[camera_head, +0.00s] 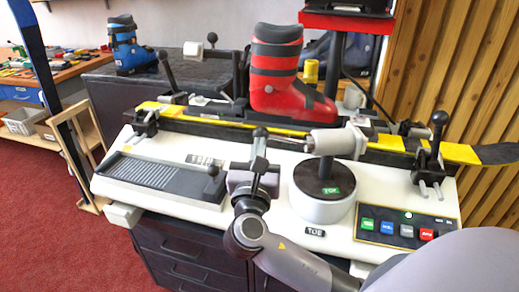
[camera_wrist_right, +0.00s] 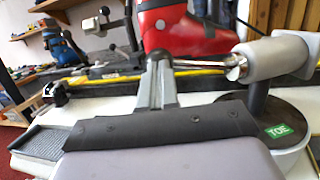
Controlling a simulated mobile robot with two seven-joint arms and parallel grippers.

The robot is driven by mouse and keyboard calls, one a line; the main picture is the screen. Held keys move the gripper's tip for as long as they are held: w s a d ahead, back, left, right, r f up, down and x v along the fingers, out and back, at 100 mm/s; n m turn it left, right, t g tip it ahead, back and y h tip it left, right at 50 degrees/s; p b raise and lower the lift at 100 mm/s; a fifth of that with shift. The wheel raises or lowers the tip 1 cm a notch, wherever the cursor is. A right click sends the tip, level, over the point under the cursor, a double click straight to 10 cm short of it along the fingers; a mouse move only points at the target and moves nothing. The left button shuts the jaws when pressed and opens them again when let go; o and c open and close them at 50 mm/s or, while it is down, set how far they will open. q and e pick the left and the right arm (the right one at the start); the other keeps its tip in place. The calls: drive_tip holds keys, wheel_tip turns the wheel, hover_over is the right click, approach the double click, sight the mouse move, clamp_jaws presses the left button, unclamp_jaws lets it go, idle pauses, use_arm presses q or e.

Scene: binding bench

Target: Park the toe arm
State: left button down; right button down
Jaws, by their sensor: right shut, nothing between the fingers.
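The toe arm (camera_head: 338,141) is a light grey cylinder with a silver rod pointing left, above a round base (camera_head: 322,205) with a green TOE label. In the wrist view the toe arm (camera_wrist_right: 275,57) is at the upper right, its rod end close to my fingers. My right gripper (camera_head: 259,142) is shut and empty, fingers upward, left of the cylinder by the rod's tip. In the wrist view my right gripper (camera_wrist_right: 160,58) stands in front of the red boot. I cannot tell whether the fingers touch the rod. My left gripper is not in view.
A red ski boot (camera_head: 278,85) stands on the yellow-and-black ski (camera_head: 215,121) behind the toe arm. A ribbed grey tray (camera_head: 150,172) is at the bench's left. A button panel (camera_head: 405,228) is at the right front. A lever (camera_head: 436,130) stands at the right.

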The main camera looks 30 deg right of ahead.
sight(254, 132)
drive_tip(key=w+m+g+h, duration=0.1)
drive_tip(key=w, duration=0.1)
drive_tip(key=w+d+m+g+h, duration=0.1)
drive_tip(key=w+g+h, duration=0.1)
drive_tip(key=shift+d+r+m, duration=0.1)
drive_tip(key=shift+d+m, duration=0.1)
drive_tip(key=shift+m, duration=0.1)
drive_tip(key=shift+w+d+g+h+p, duration=0.2)
drive_tip(key=shift+w+d+p, duration=0.15)
drive_tip(key=shift+w, duration=0.25)
drive_tip(key=shift+w+d+g+h+p, duration=0.1)
drive_tip(key=shift+w+d+g+p, duration=0.1)
drive_tip(key=shift+w+d, duration=0.3)
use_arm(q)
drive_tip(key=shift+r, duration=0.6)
use_arm(e)
drive_tip(key=shift+w+a, duration=0.1)
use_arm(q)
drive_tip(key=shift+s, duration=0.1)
use_arm(e)
drive_tip(key=shift+r, duration=0.1)
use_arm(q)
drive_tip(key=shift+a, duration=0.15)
